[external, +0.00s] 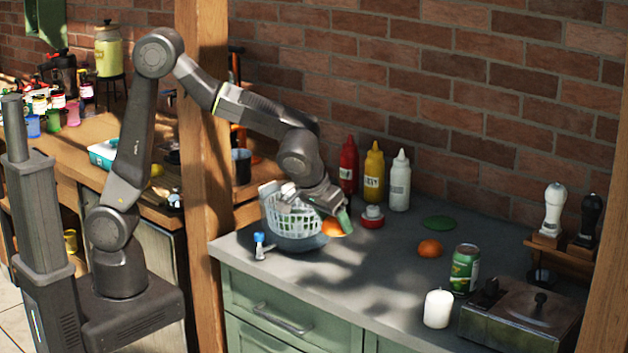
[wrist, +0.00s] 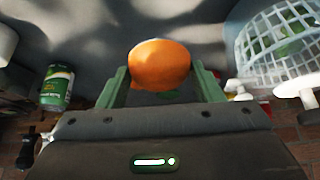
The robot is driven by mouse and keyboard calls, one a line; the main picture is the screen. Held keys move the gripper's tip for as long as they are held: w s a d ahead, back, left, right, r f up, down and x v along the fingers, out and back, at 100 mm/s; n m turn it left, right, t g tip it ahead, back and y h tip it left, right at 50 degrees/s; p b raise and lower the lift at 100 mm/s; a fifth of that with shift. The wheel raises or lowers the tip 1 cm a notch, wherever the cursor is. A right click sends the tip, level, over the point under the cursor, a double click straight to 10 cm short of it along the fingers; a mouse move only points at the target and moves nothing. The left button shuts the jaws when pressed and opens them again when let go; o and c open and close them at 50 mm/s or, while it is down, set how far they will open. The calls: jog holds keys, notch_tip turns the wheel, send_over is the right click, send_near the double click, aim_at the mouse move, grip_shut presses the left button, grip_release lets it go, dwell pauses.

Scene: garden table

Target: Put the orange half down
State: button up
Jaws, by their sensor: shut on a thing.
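The orange half (wrist: 160,62) is between the two green fingers of my gripper (wrist: 158,76) in the wrist view, with its rounded orange skin showing. My gripper is shut on it. In the external view my gripper (external: 340,219) points down beside the white basket, and part of the orange half (external: 331,229) shows below the fingers. I cannot tell whether it touches the counter (external: 350,285); its cut face is hidden.
The white basket (external: 290,217) stands in a dark bowl (external: 298,243), close left of my gripper. Red (external: 348,165), yellow (external: 373,172) and white (external: 399,181) bottles stand behind. Another orange fruit (external: 430,248), a green can (external: 465,269) and a candle (external: 438,308) stand right. The counter's middle is clear.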

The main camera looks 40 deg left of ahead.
jog(key=w+d+f+m+g+h+b, duration=0.1)
jog(key=w+d+f+m+h+b, duration=0.1)
jog(key=w+d+m+h+b, duration=0.3)
jog(key=m+y+p, duration=0.2)
jog(key=m, duration=0.1)
send_near(378, 279)
jog(key=shift+g, duration=0.4)
jog(key=x, duration=0.6)
jog(key=shift+w+r, duration=0.15)
jog(key=shift+w, duration=0.05)
jog(key=o, duration=0.7)
jog(key=shift+c, duration=0.2)
jog(key=o, duration=0.4)
jog(key=shift+o, duration=0.2)
